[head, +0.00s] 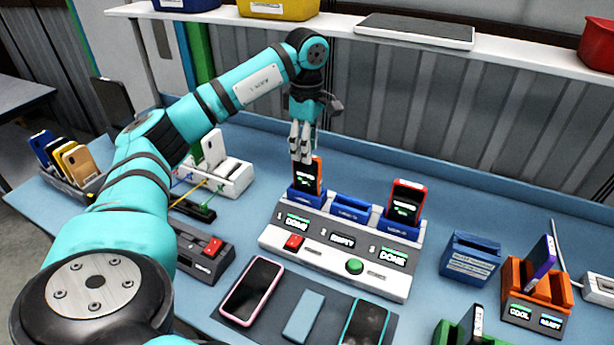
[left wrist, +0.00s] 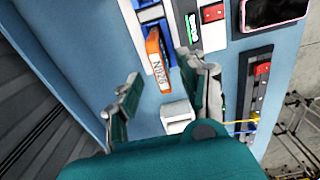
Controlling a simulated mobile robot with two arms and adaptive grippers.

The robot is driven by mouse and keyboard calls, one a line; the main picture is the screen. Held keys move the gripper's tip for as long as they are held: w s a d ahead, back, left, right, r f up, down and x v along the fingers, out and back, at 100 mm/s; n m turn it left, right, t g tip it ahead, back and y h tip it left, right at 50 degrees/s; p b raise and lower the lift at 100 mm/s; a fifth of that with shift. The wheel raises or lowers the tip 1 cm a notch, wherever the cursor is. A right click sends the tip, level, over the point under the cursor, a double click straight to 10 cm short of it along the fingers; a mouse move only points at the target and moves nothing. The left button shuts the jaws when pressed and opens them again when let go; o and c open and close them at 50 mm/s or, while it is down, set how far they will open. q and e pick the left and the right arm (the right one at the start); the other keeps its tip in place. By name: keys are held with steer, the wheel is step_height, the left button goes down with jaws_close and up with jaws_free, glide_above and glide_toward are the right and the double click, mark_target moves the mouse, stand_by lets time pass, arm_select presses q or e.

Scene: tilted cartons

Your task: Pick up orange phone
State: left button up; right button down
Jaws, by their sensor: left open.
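The orange phone (head: 314,180) stands upright in the left blue dock of a grey charging station (head: 335,262). Its dark screen faces forward, and a display below reads 1 DONE. My left gripper (head: 301,156) is just above the phone, pointing down. In the left wrist view the orange phone (left wrist: 156,62) shows its narrow edge, with the lettering N026, between the fingertips of my open left gripper (left wrist: 159,66). I cannot tell whether a finger touches it. The phone's lower part is hidden in the dock. My right gripper is not in view.
The middle blue dock (head: 351,208) is empty. A red phone (head: 406,203) stands in the right dock. A white stand (head: 232,178) with a white phone is left of the station. Several phones lie or stand around the blue bench. A shelf (head: 345,27) runs behind.

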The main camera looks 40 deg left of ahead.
mark_target(307, 178)
arm_select(q)
steer(key=shift+f, duration=1.5)
jaws_close()
